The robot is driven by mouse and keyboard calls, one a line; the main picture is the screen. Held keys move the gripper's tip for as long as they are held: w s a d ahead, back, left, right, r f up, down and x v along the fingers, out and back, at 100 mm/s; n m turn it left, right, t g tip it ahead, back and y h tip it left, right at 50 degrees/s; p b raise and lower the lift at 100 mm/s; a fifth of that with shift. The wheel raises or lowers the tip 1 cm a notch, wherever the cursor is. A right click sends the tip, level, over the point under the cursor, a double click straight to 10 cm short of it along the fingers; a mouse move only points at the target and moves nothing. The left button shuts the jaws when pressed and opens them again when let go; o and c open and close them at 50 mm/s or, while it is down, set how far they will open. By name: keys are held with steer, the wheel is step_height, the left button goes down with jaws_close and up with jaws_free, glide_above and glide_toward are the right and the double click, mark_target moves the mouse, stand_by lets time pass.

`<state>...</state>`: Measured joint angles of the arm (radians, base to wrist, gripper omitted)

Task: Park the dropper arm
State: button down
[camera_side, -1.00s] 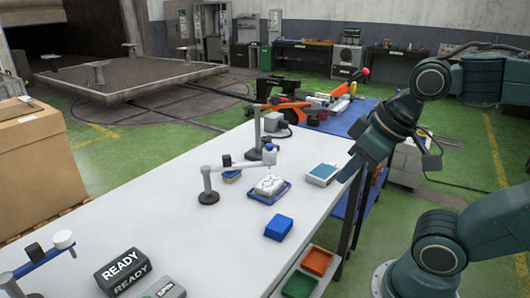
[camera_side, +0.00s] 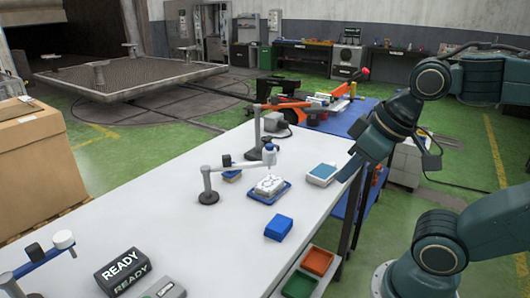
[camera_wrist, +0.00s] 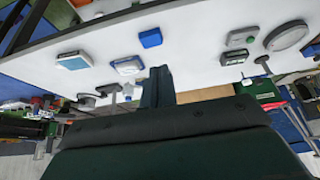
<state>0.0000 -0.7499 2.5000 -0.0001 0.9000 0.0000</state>
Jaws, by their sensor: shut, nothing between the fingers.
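The dropper arm (camera_side: 235,164) is a pale grey bar on a dark round-footed post (camera_side: 208,190), with a dark knob near the post. In the wrist view, my dark fingers (camera_wrist: 158,82) are together and empty.
A blue block (camera_side: 278,227) lies in front of the tray. An orange arm on a post (camera_side: 257,130) stands behind. A blue arm (camera_side: 38,261), READY sign (camera_side: 122,271) and grey box (camera_side: 163,289) are at front left. Orange (camera_side: 317,261) and green (camera_side: 298,284) bins sit below the table edge.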

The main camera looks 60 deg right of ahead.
steer(key=c, duration=1.5)
jaws_free()
steer(key=shift+w+r, duration=0.1)
steer(key=shift+o, duration=1.3)
steer(key=shift+w+r, duration=0.2)
steer(key=w+d+r+n+g, duration=0.15)
steer(key=w+r, duration=0.25)
steer(key=w, duration=0.5)
steer(key=w+d+r+n+g, duration=0.1)
steer(key=w+r+n, duration=0.25)
steer(key=w, duration=0.55)
steer(key=w+d+f+n+g, duration=0.1)
steer(key=w+d+f+n, duration=0.1)
steer(key=w, duration=0.7)
steer(key=w+d+f+n+g, duration=0.2)
steer(key=w+d+f, duration=0.1)
steer(key=w, duration=0.6)
steer(key=shift+w+f, duration=0.15)
steer(key=shift+f, duration=0.35)
steer(key=shift+f, duration=0.1)
